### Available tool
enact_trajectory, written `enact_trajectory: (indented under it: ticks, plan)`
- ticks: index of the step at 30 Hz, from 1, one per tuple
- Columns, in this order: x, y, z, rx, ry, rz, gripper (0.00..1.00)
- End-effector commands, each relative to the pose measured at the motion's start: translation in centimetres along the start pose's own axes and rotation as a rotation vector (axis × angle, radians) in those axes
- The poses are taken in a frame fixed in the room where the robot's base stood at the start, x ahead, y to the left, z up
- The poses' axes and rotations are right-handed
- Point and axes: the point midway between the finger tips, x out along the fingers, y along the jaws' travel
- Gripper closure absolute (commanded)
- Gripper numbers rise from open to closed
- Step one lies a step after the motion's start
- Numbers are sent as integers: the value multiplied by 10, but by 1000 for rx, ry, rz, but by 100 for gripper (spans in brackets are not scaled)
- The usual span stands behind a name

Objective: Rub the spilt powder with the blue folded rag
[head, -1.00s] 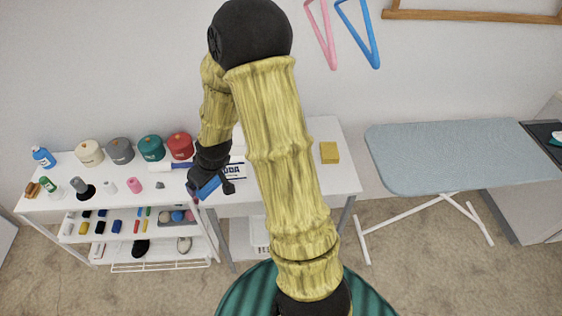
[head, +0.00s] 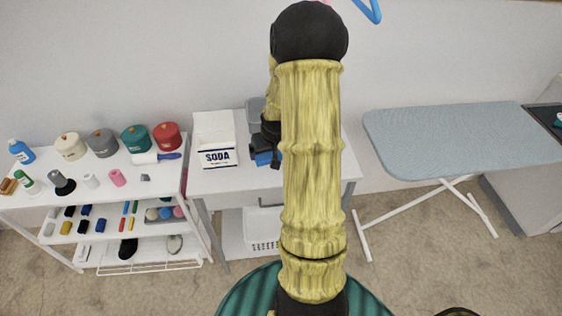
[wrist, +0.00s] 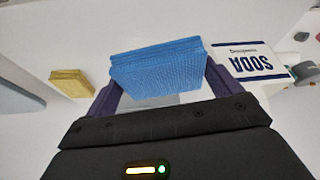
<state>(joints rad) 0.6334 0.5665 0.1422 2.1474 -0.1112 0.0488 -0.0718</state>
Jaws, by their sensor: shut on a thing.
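The blue folded rag (wrist: 158,68) is held between the two dark fingers of my gripper (wrist: 160,82) in the wrist view. In the head view the rag (head: 263,158) shows as a small blue patch below my gripper (head: 268,150), above the white table, right of the soda box. I cannot tell whether the rag touches the table. I cannot make out the spilt powder; my arm hides part of the tabletop.
The white soda box (head: 218,157) stands left of my gripper. A yellow block (wrist: 72,82) lies on the table in the wrist view. A grey container (head: 254,107) is behind. A shelf cart (head: 110,195) stands left, an ironing board (head: 450,145) right.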

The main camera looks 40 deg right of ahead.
Motion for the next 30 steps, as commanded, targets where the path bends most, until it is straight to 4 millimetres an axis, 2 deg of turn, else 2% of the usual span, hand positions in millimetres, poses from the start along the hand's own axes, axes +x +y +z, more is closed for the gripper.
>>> enact_trajectory:
  ticks: [1,3,6,17,30]
  plan:
    - [10,15,3,36,3,16,31]
    - [13,28,5,67,3,30,31]
    - [13,36,5,87,3,38,31]
    - [13,35,5,87,2,38,31]
    - [47,36,20,88,2,38,31]
